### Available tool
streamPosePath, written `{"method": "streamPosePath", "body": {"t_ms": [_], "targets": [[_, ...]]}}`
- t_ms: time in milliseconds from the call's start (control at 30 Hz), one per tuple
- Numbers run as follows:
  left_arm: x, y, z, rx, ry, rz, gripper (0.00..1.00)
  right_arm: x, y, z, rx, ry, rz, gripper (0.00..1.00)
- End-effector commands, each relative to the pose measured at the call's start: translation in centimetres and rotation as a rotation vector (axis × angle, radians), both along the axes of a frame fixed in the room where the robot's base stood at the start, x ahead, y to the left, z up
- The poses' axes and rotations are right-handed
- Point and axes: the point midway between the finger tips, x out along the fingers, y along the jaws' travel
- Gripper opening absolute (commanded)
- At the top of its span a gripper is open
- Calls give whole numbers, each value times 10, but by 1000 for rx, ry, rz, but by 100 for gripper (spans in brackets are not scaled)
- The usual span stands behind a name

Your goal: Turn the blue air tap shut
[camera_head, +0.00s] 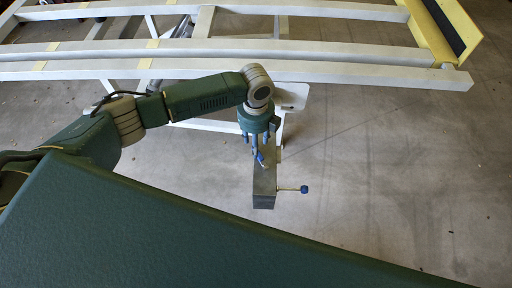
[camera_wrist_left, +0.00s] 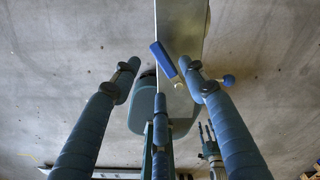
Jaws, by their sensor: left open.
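The blue air tap has a flat blue lever (camera_wrist_left: 163,59) on a pale metal fitting (camera_wrist_left: 178,83) at the grey metal box (camera_wrist_left: 182,18). In the head view the blue lever (camera_head: 261,158) is small, at the top of the upright grey box (camera_head: 264,190). My left gripper (camera_head: 256,140) points down just above it. In the left wrist view my left gripper (camera_wrist_left: 160,85) is open, its three blue fingers spread, with the lever appearing between the two outer fingertips. I cannot tell whether any finger touches it.
A blue ball knob on a rod (camera_head: 304,189) sticks out from the box's right side; it also shows in the left wrist view (camera_wrist_left: 229,80). A white frame (camera_head: 330,70) with long bars stands behind. Bare concrete floor (camera_head: 400,170) lies to the right.

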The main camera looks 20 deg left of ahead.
Motion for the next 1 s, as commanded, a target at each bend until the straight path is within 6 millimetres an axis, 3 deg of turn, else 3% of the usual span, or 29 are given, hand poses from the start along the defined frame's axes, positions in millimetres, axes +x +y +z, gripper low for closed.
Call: {"method": "streamPosePath", "body": {"t_ms": [100, 300, 667, 900, 1000], "targets": [[0, 0, -22, 1, 1, 1, 44, 0, 0, 2, 0, 0, 0, 40], [0, 0, -46, 0, 0, 1, 44, 0, 0, 2, 0, 0, 0, 40], [1, 0, -52, 1, -2, 0, 44, 0, 0, 2, 0, 0, 0, 40], [1, 0, -52, 0, -1, 0, 0, 0, 0, 2, 0, 0, 0, 40], [1, 0, -52, 0, -1, 0, 0, 0, 0, 2, 0, 0, 0, 40]]}}
